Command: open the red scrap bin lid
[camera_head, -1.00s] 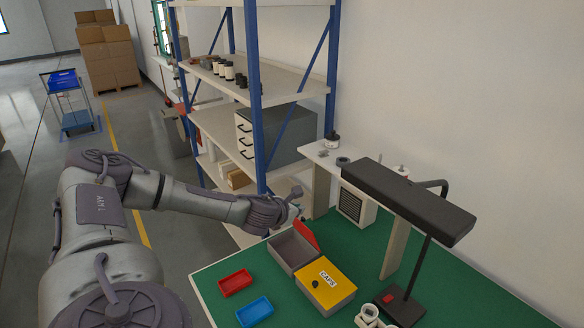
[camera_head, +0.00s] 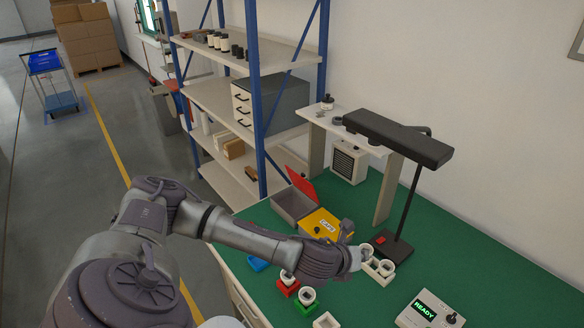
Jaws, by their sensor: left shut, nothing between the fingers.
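The red scrap bin lid (camera_head: 300,184) stands raised and tilted back at the rear of its grey bin (camera_head: 293,207), at the back left of the green bench. The bin's open top shows its grey inside. My left gripper (camera_head: 361,257) is shut and empty, over the bench in front and to the right of the bin, clear of the lid. It is beside white ring-shaped holders (camera_head: 383,269); I cannot tell whether it touches them. My right gripper is out of view.
A yellow-lidded box marked CAPS (camera_head: 322,224) adjoins the bin, partly behind my arm. A black lamp (camera_head: 402,140) stands to the right. Red (camera_head: 287,288) and green (camera_head: 305,306) blocks and a READY panel (camera_head: 425,308) are in front. The bench's right side is clear.

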